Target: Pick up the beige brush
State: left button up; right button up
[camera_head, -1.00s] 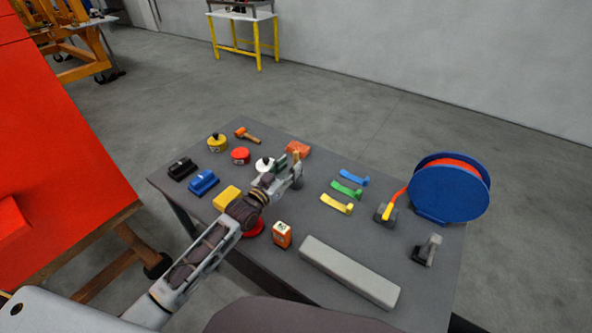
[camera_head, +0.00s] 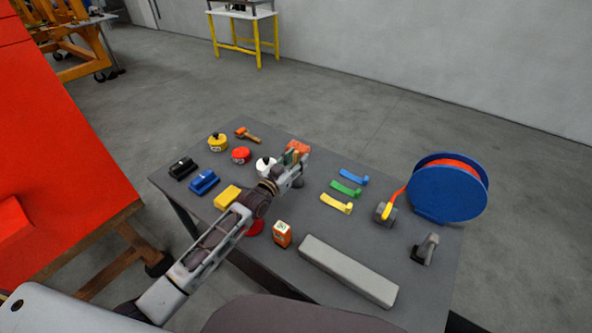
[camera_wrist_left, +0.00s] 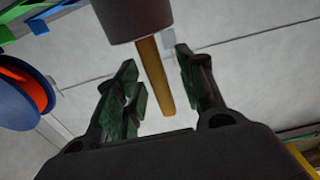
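An amber-tan rod-like handle (camera_wrist_left: 155,75), apparently the beige brush, runs out of a dark grey round body (camera_wrist_left: 133,18) in the left wrist view. No bristles show. The handle lies between the two green-padded fingers of my left gripper (camera_wrist_left: 157,90), with a gap visible on the right side. The fingers are spread apart and I see no clear grip. In the head view my left gripper (camera_head: 296,160) is over the far middle of the table, and a tan upright piece shows between its fingers. My right gripper is not seen.
The grey table (camera_head: 325,230) carries a white round tin (camera_head: 264,163) and an orange-red block (camera_head: 299,147) close to the gripper. Coloured hooks (camera_head: 346,188) and a blue reel (camera_head: 447,188) stand to the right. A long grey bar (camera_head: 347,270) lies in front.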

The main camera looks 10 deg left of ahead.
pick_arm(q)
grip_shut()
jog(key=shift+r, duration=0.15)
notch_tip(320, 180, up, 28)
jog(key=b, duration=0.1)
dwell(0.9)
dwell(0.5)
